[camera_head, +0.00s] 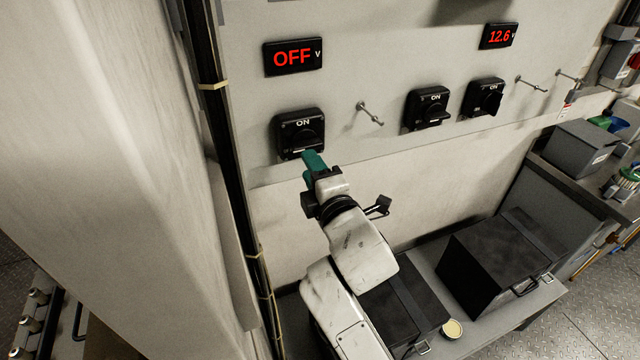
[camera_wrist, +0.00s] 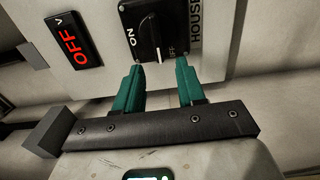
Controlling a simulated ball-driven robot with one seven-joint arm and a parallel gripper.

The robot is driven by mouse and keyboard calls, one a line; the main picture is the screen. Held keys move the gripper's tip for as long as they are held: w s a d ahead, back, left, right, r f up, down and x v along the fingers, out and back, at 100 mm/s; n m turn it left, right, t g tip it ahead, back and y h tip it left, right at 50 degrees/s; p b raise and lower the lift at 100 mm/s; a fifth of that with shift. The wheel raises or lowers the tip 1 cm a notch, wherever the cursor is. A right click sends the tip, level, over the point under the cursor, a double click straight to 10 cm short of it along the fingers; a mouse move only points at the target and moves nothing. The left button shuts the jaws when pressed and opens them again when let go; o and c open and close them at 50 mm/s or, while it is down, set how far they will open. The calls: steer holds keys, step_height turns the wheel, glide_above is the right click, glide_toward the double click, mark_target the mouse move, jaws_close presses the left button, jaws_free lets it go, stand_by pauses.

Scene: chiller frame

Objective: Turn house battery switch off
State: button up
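The house battery switch (camera_head: 299,133) is a black square rotary switch at the left of the wall panel. In the wrist view the switch (camera_wrist: 150,32) has ON and OFF labels and HOUSE beside it. Its knob's white mark lies toward my fingers in that view. The display (camera_head: 293,56) above it reads OFF in red, and it shows in the wrist view (camera_wrist: 73,40) too. My gripper (camera_wrist: 159,65) has teal fingers, apart with nothing between them, just short of the knob. In the head view my gripper (camera_head: 312,158) is at the switch's lower edge; contact cannot be told.
Two similar switches (camera_head: 427,108) (camera_head: 484,97) sit to the right, under a display (camera_head: 499,36) reading 12.6. A metal peg (camera_head: 369,113) sticks out between the switches. A dark cable run (camera_head: 212,100) is left. Black boxes (camera_head: 497,258) stand below on a bench.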

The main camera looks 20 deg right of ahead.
steer(key=shift+s, duration=2.2)
